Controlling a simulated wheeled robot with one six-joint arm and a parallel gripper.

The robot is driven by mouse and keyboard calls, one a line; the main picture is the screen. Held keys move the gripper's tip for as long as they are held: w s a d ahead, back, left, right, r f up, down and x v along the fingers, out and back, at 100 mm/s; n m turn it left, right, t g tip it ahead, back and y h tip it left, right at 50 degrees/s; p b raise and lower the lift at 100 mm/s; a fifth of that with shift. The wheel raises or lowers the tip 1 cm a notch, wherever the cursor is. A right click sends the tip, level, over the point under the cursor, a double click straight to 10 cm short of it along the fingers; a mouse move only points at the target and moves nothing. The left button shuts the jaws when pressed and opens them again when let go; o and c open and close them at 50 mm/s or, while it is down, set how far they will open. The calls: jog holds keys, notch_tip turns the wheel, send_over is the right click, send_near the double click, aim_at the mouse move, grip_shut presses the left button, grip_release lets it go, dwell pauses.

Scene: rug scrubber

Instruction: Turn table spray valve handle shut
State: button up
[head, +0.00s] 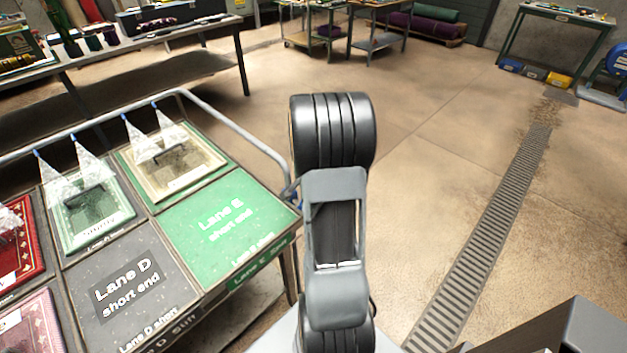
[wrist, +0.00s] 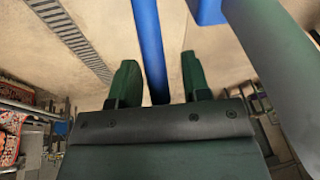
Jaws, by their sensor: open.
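In the wrist view my gripper (wrist: 160,78) is open, its two dark green fingers apart. A long blue bar (wrist: 150,45), apparently the valve handle, runs between the fingers from the top edge down to the palm. Gaps show on both sides of it. A second blue part (wrist: 208,10) sits at the top, beside a thick grey-green pipe (wrist: 262,45); whether it joins the bar is out of frame. In the head view my arm hides the gripper and most of the valve; a small bit of blue (head: 291,192) shows at the table's right edge.
The spray table (head: 135,248) stands at the left with several rugs in lanes, a grey tube rail (head: 235,130) and spray cones (head: 92,160). A bench (head: 150,35) stands behind it. The floor to the right is open, with a drain grate (head: 490,230).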

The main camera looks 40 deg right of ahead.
jog(key=v, duration=1.3)
jog(key=shift+r, duration=0.25)
jog(key=shift+s+a, duration=0.1)
